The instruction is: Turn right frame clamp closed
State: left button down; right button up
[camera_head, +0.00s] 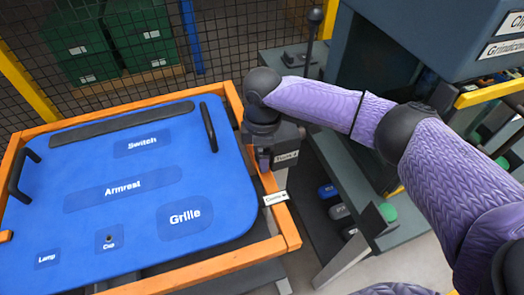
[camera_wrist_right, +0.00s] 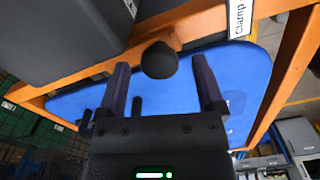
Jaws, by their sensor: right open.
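The right frame clamp shows in the right wrist view as a black rounded knob (camera_wrist_right: 160,60) on the orange frame (camera_wrist_right: 178,28). In the head view my right gripper (camera_head: 264,162) points down at the right rail of the orange frame (camera_head: 285,225) and mostly hides the clamp. A small white clamp label (camera_head: 275,198) sits just in front of it, and it also shows in the right wrist view (camera_wrist_right: 240,18). In that view the right gripper (camera_wrist_right: 161,72) is open, with one finger on each side of the knob. Contact cannot be told. My left gripper is not in view.
A blue door panel (camera_head: 105,225) with printed part names and black handles lies inside the frame. Dark shelving (camera_head: 400,232) with several rollers stands at the right. A black-knobbed lever (camera_head: 313,35) stands behind. Green crates (camera_head: 100,45) are behind mesh at the back left.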

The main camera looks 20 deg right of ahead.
jog(key=shift+f, duration=0.1)
grip_shut()
dwell(0.3)
